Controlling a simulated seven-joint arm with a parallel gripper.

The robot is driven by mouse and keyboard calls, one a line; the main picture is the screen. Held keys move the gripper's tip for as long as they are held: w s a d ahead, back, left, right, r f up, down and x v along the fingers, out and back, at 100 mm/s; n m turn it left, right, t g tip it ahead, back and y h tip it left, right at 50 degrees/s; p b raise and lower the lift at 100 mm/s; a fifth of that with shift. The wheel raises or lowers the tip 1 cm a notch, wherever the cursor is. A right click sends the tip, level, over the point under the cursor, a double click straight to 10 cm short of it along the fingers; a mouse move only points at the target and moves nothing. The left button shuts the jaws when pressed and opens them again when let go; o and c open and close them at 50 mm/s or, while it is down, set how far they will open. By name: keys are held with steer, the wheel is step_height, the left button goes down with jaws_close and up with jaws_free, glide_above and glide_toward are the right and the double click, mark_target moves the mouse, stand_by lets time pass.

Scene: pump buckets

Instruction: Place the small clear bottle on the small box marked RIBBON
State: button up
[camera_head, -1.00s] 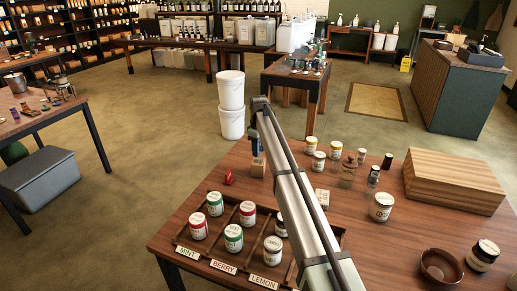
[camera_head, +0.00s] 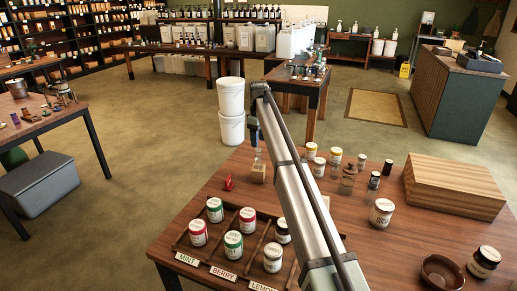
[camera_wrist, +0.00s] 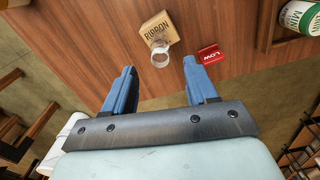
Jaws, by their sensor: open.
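The small box marked RIBBON (camera_head: 257,175) is a tan cube near the table's far left edge. It also shows in the wrist view (camera_wrist: 155,27). The small clear bottle (camera_wrist: 160,54) appears to stand upright on it, near the box's edge on my gripper's side. In the head view the bottle (camera_head: 258,153) is faint above the box. My gripper (camera_wrist: 160,76) has two blue fingers, open and wide apart, with nothing between them. The fingers are clear of the bottle. In the head view my gripper (camera_head: 254,137) is small and partly hidden by the arm.
A red piece marked LOW (camera_wrist: 211,54) lies beside the box. A divided wooden tray (camera_head: 183,241) with several labelled jars is in front. More jars and bottles, a wooden case (camera_head: 455,185) and a bowl (camera_head: 441,272) are to the right.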

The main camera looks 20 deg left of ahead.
steer(key=shift+r, duration=2.1)
